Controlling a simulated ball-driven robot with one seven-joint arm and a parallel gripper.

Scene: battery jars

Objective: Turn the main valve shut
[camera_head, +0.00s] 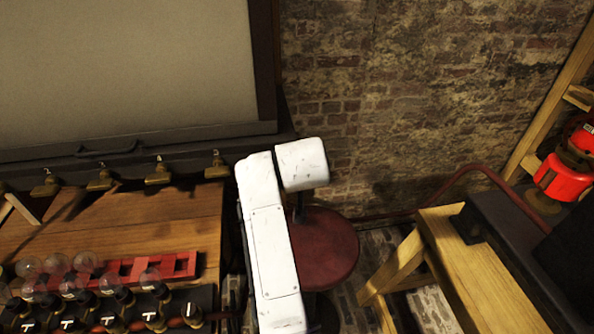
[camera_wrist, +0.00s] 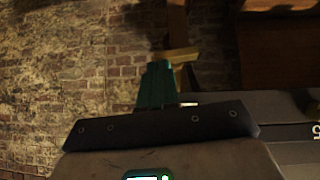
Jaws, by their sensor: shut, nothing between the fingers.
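I cannot pick out a main valve for certain in either view. Several small brass taps (camera_head: 158,173) with white numbers stand in a row under the dark ledge at the left of the head view. My gripper (camera_wrist: 158,66) shows in the wrist view as teal fingers, shut and empty, against a brick wall. A small yellowish-brown piece (camera_wrist: 177,54) shows just beyond the fingertips; I cannot tell what it is or whether they touch. In the head view my white arm covers the middle, and the gripper cannot be made out.
A wooden bench (camera_head: 120,230) at left carries glass bulbs (camera_head: 88,262), a red rack (camera_head: 180,265) and dark switch blocks. A round dark-red seat-like disc (camera_head: 325,248) is beside my arm. A wooden frame (camera_head: 470,270) and a red lantern-like object (camera_head: 562,180) are at right.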

